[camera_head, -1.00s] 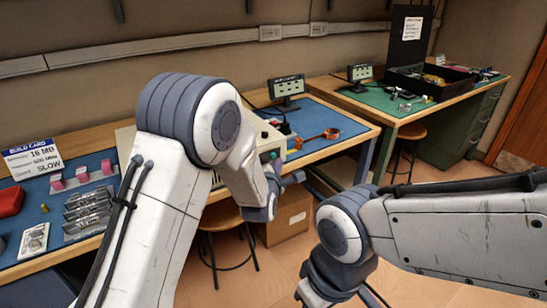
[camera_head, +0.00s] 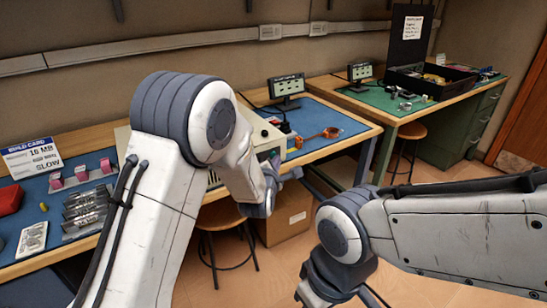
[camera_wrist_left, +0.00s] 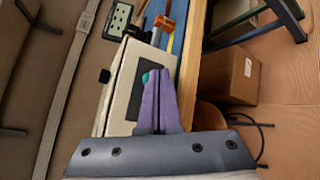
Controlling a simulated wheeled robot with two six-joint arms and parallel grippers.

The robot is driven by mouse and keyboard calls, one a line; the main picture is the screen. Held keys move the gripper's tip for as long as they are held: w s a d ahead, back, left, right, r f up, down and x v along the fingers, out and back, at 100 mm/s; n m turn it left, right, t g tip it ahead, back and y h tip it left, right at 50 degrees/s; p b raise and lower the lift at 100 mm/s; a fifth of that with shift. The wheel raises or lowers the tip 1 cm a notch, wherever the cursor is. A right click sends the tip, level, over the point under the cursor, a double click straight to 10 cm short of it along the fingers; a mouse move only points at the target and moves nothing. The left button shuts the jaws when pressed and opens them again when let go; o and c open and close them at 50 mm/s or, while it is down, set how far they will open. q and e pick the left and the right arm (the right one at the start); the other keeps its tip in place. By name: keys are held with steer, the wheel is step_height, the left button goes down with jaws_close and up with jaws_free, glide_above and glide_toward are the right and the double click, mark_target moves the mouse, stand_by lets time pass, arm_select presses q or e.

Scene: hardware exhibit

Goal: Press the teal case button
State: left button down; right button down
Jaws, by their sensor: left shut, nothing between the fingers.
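The teal button (camera_wrist_left: 147,77) sits on the dark panel of a beige case (camera_wrist_left: 117,108), seen in the left wrist view. It shows just beside the purple fingertips of my left gripper (camera_wrist_left: 160,73), which partly cover it. The fingers are together with nothing between them. I cannot tell whether they touch the button. In the head view the case (camera_head: 262,134) stands at the bench's right part, partly hidden by my left arm. My left gripper (camera_head: 269,156) is at the case's front there. My right arm shows at the lower right, but its fingers are out of view.
A small display (camera_head: 287,86) stands behind the case, and an orange part (camera_head: 331,132) lies on the blue mat to its right. A stool (camera_head: 222,222) and a cardboard box (camera_head: 286,217) stand below the bench. Open floor lies to the right.

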arm_select(q)
steer(key=shift+w+a, duration=0.25)
steer(key=shift+w, duration=0.1)
stand_by(0.7)
stand_by(0.4)
steer(key=shift+s+d+b, duration=0.5)
steer(key=shift+s, duration=0.2)
steer(key=s+d, duration=0.1)
steer(key=s, duration=0.1)
steer(key=s+d+b, duration=0.1)
steer(key=s+d, duration=0.1)
steer(key=shift+a, duration=0.1)
stand_by(0.7)
